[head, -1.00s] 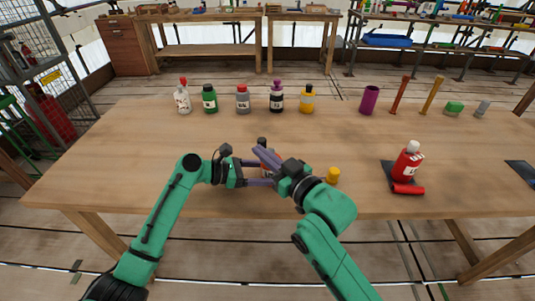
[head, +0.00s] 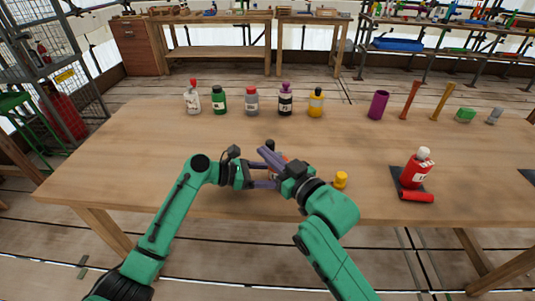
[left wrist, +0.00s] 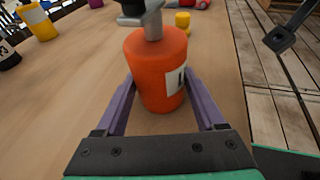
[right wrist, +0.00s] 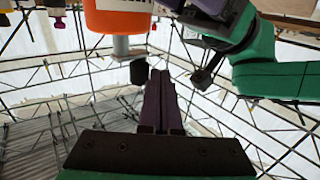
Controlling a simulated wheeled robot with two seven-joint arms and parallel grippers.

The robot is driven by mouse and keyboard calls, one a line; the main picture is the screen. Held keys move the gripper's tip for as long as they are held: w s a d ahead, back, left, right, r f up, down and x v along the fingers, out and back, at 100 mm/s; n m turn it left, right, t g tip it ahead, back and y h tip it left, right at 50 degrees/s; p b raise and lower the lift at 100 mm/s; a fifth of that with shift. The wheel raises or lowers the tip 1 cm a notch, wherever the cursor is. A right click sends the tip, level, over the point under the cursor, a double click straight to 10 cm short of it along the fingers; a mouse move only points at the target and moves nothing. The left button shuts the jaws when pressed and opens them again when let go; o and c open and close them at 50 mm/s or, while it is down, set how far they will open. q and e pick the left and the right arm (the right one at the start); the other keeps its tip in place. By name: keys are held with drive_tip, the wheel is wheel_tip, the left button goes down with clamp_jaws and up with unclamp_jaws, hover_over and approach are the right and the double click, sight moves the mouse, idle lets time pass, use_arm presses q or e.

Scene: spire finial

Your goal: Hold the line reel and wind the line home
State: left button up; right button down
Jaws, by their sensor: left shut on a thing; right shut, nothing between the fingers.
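The line reel shows as an orange drum (left wrist: 156,68) with a white label, a grey neck and a black knob; it is upright in the left wrist view. My left gripper (left wrist: 160,105) is shut around its sides. In the right wrist view the drum (right wrist: 117,16) is at the top, with the grey shaft and black knob (right wrist: 139,72) nearby. My right gripper (right wrist: 160,85) is shut and empty beside the knob, apparently just apart from it. In the head view the right gripper (head: 265,153) covers most of the reel; the black knob (head: 269,143) shows behind it. I cannot see the line.
A yellow cap (head: 341,180) stands right of the grippers. A red bottle (head: 413,174) stands on a dark mat, with a red cylinder (head: 416,197) lying in front. Several bottles (head: 252,103), a purple cup (head: 378,105) and sticks line the back. The table's left side is clear.

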idle(0.6)
drive_tip(key=s+d, duration=0.3)
drive_tip(key=s, duration=1.1)
drive_tip(key=w+a+r+n+g+h, duration=0.1)
drive_tip(key=w+a+r+n+g, duration=0.15)
drive_tip(key=n, duration=0.65)
drive_tip(key=w+a+r+n+g+h, duration=0.1)
drive_tip(key=a+r+n+g, duration=0.15)
drive_tip(key=n, duration=0.55)
drive_tip(key=s+d+r+n+h, duration=0.1)
drive_tip(key=d+r+n+h, duration=0.2)
drive_tip(key=n, duration=0.4)
drive_tip(key=d+n+h, duration=0.2)
drive_tip(key=n+h, duration=0.3)
drive_tip(key=n, duration=0.1)
drive_tip(key=w+a+f, duration=0.1)
drive_tip(key=w+f, duration=0.5)
drive_tip(key=w, duration=0.4)
drive_tip(key=shift+w+a, duration=0.35)
drive_tip(key=shift+w, duration=0.05)
